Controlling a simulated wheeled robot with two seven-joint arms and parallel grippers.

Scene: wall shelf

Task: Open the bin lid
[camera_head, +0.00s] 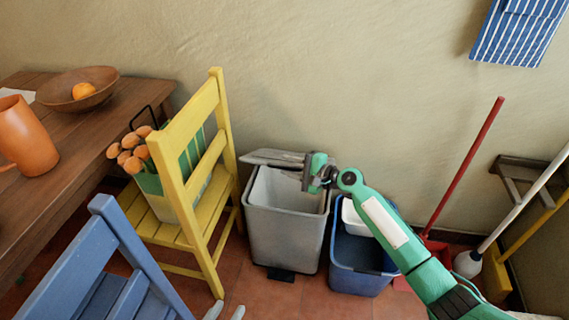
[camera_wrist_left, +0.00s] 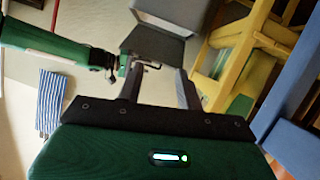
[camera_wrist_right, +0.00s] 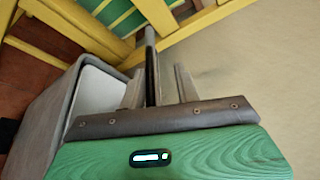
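The grey bin (camera_head: 285,238) stands on the floor against the wall. Its lid (camera_head: 272,156) is raised at the back, and the pale inside shows. My right gripper (camera_head: 308,172) is at the right end of the raised lid. In the right wrist view its fingers (camera_wrist_right: 160,90) are apart, with the lid (camera_wrist_right: 151,65) seen edge-on between them; whether they touch it is unclear. My left gripper (camera_head: 226,312) shows only its fingertips at the bottom edge. In the left wrist view its fingers (camera_wrist_left: 158,88) are apart and empty, with the bin (camera_wrist_left: 155,45) beyond.
A blue chair (camera_head: 125,265) is front left, beside a wooden table (camera_head: 70,135). A red-handled dustpan (camera_head: 465,165) and mop are at right.

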